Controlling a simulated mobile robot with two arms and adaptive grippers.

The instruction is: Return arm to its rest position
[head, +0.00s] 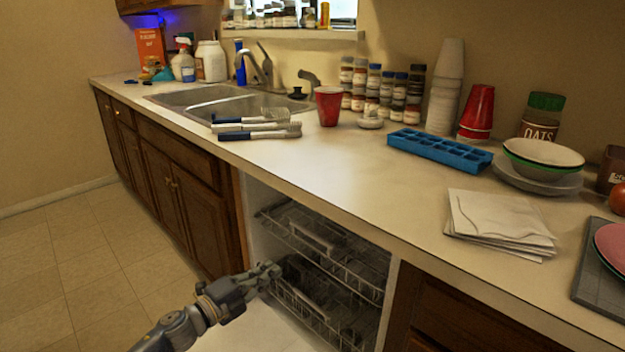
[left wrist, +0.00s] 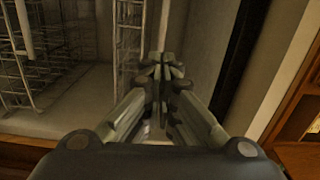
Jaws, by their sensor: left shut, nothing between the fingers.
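My left gripper (head: 268,274) is shut and empty in the head view. It is low, in front of the open dishwasher (head: 325,262) under the counter, near its lower rack (head: 318,300). In the left wrist view the fingers of my left gripper (left wrist: 162,62) meet at their tips with nothing between them. The dishwasher's inside and rack wires (left wrist: 75,50) show beyond and to the left of the fingers. Whether the gripper touches a rack, I cannot tell. My right gripper is not in view.
The counter (head: 370,185) runs above the dishwasher. On it are brushes (head: 258,130), a red cup (head: 328,106), a blue ice tray (head: 440,150), stacked bowls (head: 543,155) and napkins (head: 498,222). Cabinets (head: 190,190) stand left of the dishwasher. The tiled floor (head: 80,270) at left is clear.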

